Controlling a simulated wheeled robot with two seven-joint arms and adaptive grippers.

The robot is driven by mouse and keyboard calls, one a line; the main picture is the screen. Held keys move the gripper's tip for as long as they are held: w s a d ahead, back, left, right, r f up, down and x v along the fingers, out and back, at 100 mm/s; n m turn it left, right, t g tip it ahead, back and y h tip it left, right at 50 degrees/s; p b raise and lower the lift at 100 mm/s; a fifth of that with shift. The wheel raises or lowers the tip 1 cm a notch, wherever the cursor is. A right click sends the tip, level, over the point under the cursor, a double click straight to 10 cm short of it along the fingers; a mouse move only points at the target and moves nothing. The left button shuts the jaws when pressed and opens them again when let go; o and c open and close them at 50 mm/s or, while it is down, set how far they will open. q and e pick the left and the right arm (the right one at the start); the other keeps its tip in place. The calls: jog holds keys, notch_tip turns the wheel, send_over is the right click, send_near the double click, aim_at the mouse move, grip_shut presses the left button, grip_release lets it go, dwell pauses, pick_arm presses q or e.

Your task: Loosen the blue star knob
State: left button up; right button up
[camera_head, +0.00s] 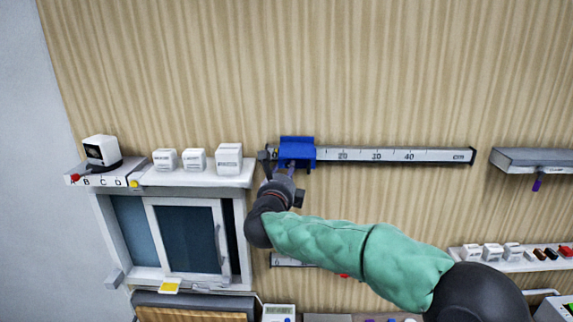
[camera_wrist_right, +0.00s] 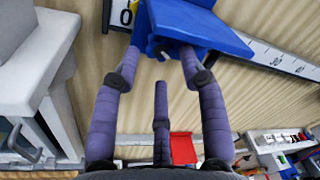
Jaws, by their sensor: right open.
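A blue slider block (camera_head: 297,149) sits near the left end of a white ruler rail (camera_head: 390,156) on the wood-grain wall. In the right wrist view, the block (camera_wrist_right: 190,22) fills the top middle. A small dark blue part (camera_wrist_right: 157,46) shows under its lower edge and may be the star knob; its shape is not clear. My right gripper (camera_head: 281,173) is just below the block. In the right wrist view, its purple fingers (camera_wrist_right: 162,58) are open, with the tips on both sides of that part; contact cannot be told. My left gripper is not in view.
A white shelf (camera_head: 200,179) with several white boxes stands close left of my right gripper, above a sliding-window cabinet (camera_head: 187,237). A grey shelf (camera_head: 535,158) hangs at the far right. A lower right shelf (camera_head: 530,264) holds small items. The wall right of the slider is free.

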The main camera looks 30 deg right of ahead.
aim_at(288, 166)
jog(key=shift+p+x, duration=0.3)
jog(key=shift+x, duration=1.35)
jog(key=c, duration=0.8)
jog(key=shift+c, duration=0.2)
